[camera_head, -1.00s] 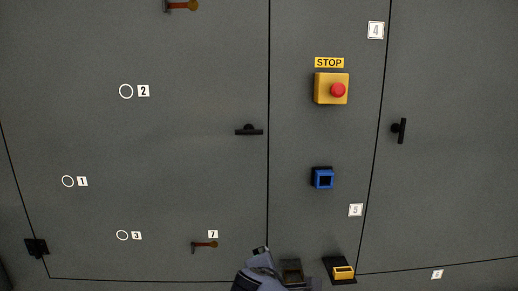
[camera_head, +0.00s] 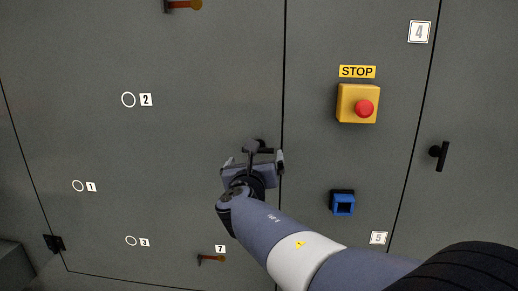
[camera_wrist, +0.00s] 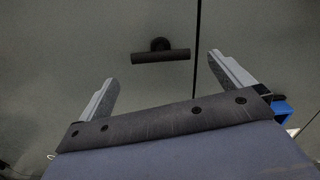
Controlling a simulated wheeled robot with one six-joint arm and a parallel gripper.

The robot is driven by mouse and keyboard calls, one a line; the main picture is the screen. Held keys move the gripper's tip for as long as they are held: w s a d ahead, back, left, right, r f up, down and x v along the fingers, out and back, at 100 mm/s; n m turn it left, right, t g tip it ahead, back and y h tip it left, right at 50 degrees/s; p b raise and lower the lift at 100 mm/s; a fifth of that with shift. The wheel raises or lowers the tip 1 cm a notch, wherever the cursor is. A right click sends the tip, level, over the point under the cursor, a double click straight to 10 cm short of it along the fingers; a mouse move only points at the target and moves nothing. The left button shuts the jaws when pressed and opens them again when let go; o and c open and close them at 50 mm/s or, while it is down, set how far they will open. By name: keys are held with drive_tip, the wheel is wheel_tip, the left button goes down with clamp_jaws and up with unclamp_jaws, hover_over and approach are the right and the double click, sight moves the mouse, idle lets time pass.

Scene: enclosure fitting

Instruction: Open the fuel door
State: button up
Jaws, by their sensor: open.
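A large grey door panel (camera_head: 190,130) fills the left of the head view and looks shut, flush along the dark seam at its right edge. No label names it as the fuel door. Its black T-shaped handle (camera_head: 257,147) lies crosswise near that seam, partly hidden by my gripper. In the wrist view the whole handle (camera_wrist: 160,55) shows, its bar horizontal, left of the seam. My gripper (camera_head: 253,159) is open and empty in front of the handle. In the wrist view the handle lies beyond and between the spread fingers (camera_wrist: 162,70); I see no contact.
A yellow STOP box with a red button (camera_head: 364,107) and a blue square socket (camera_head: 343,203) are on the panel to the right. Another black handle (camera_head: 438,153) is farther right. Orange-brown levers (camera_head: 210,260) sit at the door's top and bottom. A black hinge (camera_head: 54,244) is at lower left.

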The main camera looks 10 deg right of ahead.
drive_tip(key=p+x, duration=0.1)
drive_tip(key=x, duration=0.5)
drive_tip(key=shift+w+d, duration=0.15)
drive_tip(key=shift+w, duration=0.2)
drive_tip(key=c, duration=0.7)
drive_tip(key=shift+c, duration=0.2)
drive_tip(key=shift+f+m+b, duration=0.15)
drive_tip(key=shift+m+b, duration=0.25)
drive_tip(key=shift+b, duration=0.15)
drive_tip(key=shift+f+m+b, duration=0.1)
drive_tip(key=shift+m+b, duration=0.6)
drive_tip(key=shift+b, duration=0.1)
drive_tip(key=shift+m+b, duration=2.95)
drive_tip(key=shift+m, duration=0.35)
drive_tip(key=shift+r, duration=0.25)
